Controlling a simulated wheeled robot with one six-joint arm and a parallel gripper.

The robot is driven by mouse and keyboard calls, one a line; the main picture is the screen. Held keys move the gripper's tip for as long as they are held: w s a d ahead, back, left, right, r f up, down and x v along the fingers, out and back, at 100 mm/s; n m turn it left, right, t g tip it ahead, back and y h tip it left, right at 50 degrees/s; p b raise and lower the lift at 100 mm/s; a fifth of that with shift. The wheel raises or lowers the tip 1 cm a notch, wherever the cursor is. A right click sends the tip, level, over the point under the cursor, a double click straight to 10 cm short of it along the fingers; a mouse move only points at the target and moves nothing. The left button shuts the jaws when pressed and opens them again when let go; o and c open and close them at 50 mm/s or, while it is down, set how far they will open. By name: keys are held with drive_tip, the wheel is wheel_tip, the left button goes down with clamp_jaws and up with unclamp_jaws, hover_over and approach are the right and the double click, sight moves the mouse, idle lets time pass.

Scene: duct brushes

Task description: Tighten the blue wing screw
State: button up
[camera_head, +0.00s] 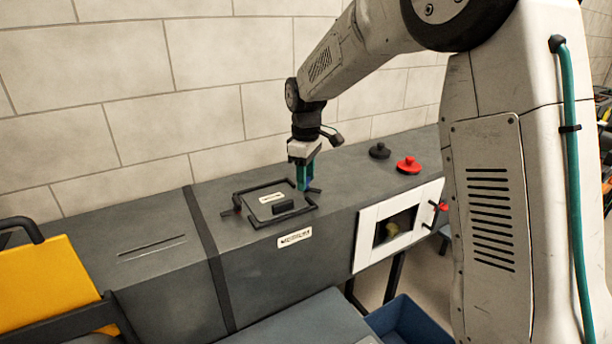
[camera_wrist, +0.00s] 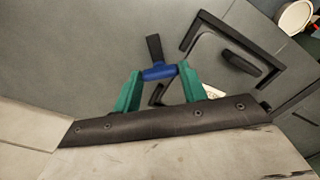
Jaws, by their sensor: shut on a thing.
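The blue wing screw (camera_wrist: 158,73) stands on the grey duct top beside the hatch lid. In the wrist view it sits between the two green fingertips of my gripper (camera_wrist: 160,79), which touch it from both sides. A dark bar (camera_wrist: 154,47) runs out from it, away from the gripper. In the head view my gripper (camera_head: 302,184) points straight down at the lid's right edge, and its fingers hide most of the screw. The grey hatch lid (camera_head: 268,197) has a black grip and a black frame around it. The screw's thread is hidden.
A black knob (camera_head: 380,150) and a red knob (camera_head: 409,165) stand on the duct top to the right. A white-framed opening (camera_head: 366,240) is in the front face. A yellow panel (camera_head: 45,290) is at left, a blue bin (camera_head: 405,320) below. The tiled wall stands behind.

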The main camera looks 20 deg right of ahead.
drive_tip(key=m, duration=1.2)
drive_tip(key=shift+w+m, duration=0.1)
drive_tip(key=shift+m, duration=0.3)
drive_tip(key=m, duration=0.6)
drive_tip(key=shift+r, duration=0.1)
drive_tip(key=m, duration=0.5)
drive_tip(key=shift+m, duration=0.4)
drive_tip(key=o, duration=1)
